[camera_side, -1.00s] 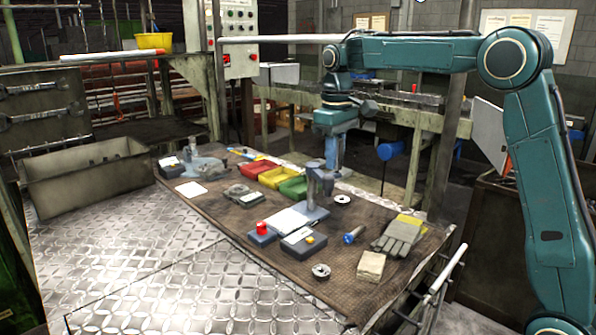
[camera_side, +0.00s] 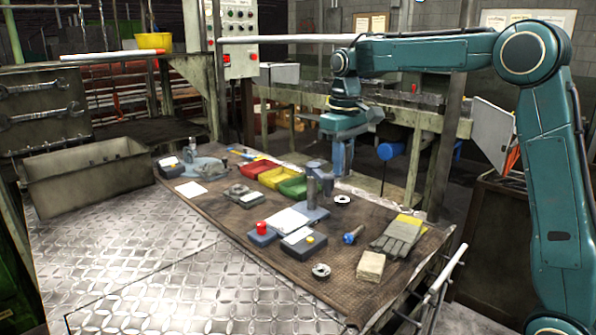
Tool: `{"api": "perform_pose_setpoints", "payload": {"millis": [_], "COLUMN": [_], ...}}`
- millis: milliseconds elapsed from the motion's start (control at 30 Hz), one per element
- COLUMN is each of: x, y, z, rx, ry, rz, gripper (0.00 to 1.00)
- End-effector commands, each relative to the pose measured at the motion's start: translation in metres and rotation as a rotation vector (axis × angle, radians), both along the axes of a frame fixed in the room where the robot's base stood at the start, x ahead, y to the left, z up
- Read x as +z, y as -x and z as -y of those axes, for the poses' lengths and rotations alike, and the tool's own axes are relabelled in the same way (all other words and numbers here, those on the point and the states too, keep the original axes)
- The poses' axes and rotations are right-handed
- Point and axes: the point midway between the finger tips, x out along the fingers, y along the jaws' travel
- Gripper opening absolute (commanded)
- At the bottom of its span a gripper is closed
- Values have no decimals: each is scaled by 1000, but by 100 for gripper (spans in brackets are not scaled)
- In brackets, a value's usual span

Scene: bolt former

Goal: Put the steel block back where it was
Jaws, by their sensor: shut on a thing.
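My teal gripper (camera_side: 341,172) hangs pointing down over the back right of the bench, behind the small grey stand (camera_side: 311,192). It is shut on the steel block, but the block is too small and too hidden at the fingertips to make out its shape. The fingers look close to the back edge of the bench; I cannot tell their exact height above it.
Red, yellow and green bins (camera_side: 273,177) stand left of the stand. Metal rings lie nearby.

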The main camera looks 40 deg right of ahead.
Motion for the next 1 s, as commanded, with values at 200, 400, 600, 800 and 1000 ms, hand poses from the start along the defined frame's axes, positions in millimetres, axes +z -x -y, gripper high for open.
{"api": "perform_pose_setpoints", "payload": {"millis": [200,400,600,800,1000], "x": [1,2,7,15,24], "y": [0,-4,-17,-40,-64], "z": [0,0,-2,-4,-9], "rx": [1,19,96,237,409], "ry": [0,0,1,1,1], "rz": [2,3,3,3,3], "gripper": [0,0,0,0,0]}}
